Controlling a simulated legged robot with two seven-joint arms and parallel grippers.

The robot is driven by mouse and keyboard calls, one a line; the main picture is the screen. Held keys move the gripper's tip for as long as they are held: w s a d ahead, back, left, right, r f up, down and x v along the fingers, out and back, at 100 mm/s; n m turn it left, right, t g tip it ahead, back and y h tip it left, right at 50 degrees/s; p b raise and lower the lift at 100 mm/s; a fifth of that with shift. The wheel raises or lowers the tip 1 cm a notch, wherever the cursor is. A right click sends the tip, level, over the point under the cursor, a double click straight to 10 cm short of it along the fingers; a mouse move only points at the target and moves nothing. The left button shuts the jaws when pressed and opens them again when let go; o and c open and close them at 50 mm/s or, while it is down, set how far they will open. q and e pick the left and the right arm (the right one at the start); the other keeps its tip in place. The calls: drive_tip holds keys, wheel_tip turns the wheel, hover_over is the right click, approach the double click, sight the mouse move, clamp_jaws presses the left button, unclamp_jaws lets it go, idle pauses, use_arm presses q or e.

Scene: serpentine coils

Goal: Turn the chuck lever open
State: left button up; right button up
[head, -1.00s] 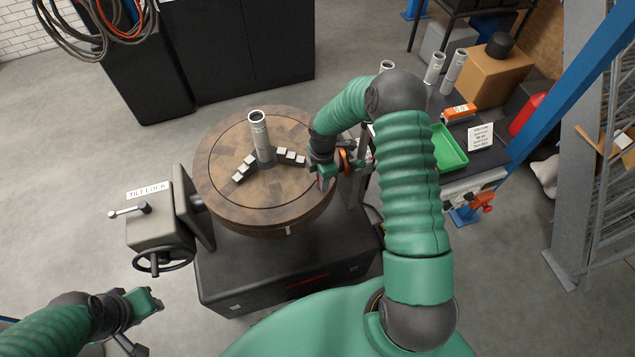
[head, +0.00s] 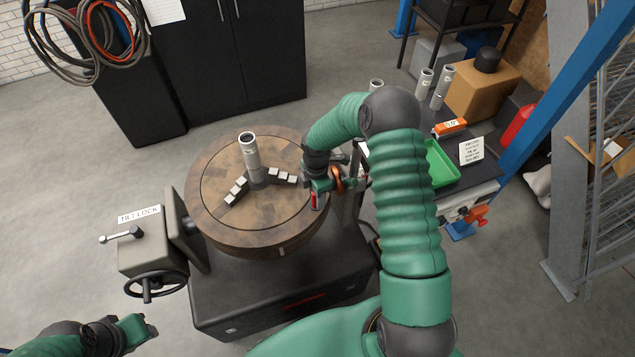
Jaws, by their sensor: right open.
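A round brown turntable (head: 225,215) bears a chuck with grey stepped jaws (head: 283,177). A grey metal cylinder (head: 250,152) stands upright at its middle, among the jaws. My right gripper (head: 317,193) is open at the table's right rim. A small red piece (head: 314,201) shows at its fingers; I cannot tell if it is the chuck lever or whether they touch it. My arm and wrist hide part of that rim. My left gripper (head: 137,328) is at the lower left, apart from the table; its jaw opening is unclear.
A tilt lock box (head: 150,255) with a handle (head: 120,236) and a black handwheel (head: 155,286) stands left of the turntable. At the right, a bench holds a green tray (head: 440,165), more cylinders (head: 425,82) and a white card (head: 471,151). The floor at left is clear.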

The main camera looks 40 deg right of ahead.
wheel_tip(320, 180, up, 15)
drive_tip(key=b, duration=0.3)
drive_tip(key=shift+d+r, duration=0.2)
drive_tip(key=shift+d, duration=0.05)
